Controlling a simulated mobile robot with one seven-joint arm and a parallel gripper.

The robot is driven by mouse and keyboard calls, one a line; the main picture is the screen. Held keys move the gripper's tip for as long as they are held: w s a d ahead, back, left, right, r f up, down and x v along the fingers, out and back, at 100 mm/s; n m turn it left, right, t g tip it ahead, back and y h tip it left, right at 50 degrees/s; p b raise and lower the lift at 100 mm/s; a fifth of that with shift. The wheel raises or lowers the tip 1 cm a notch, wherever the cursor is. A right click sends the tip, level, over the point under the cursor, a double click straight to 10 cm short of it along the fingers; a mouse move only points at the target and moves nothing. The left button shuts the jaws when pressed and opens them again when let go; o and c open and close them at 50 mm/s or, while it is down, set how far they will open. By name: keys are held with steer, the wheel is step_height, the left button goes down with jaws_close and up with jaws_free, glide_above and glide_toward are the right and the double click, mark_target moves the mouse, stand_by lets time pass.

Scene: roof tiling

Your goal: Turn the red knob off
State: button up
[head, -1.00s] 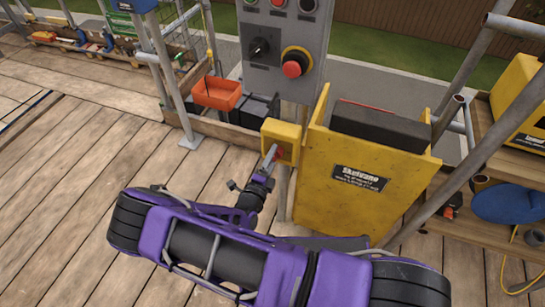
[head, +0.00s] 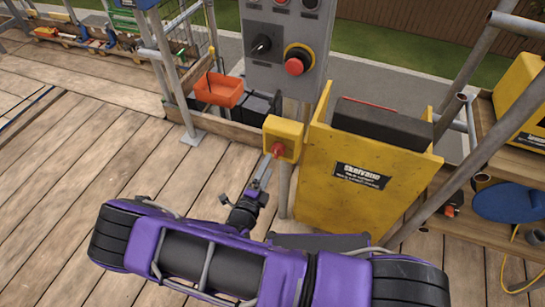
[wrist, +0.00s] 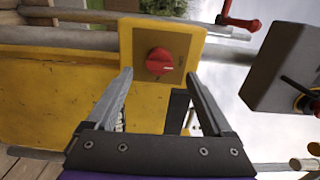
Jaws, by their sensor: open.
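The red knob (wrist: 159,62) sits on the face of a small yellow box (wrist: 190,45) in the wrist view. A pale mark shows on the knob's face. In the head view the knob (head: 278,150) and its yellow box (head: 288,128) are on a post left of a large yellow panel. My gripper (wrist: 160,78) is open in the wrist view, its two fingers apart with the knob between and beyond their tips. In the head view my gripper (head: 264,166) is just below the knob, with nothing held. Whether a finger touches the box is unclear.
A grey control panel (head: 275,75) with a black rotary switch (head: 261,46) and a red push button (head: 296,64) stands above the box. The large yellow panel (head: 350,200) is close on the right. An orange bin (head: 220,91) lies left. Wooden decking (head: 80,150) is clear.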

steer(key=v, duration=1.1)
steer(key=shift+s, duration=0.1)
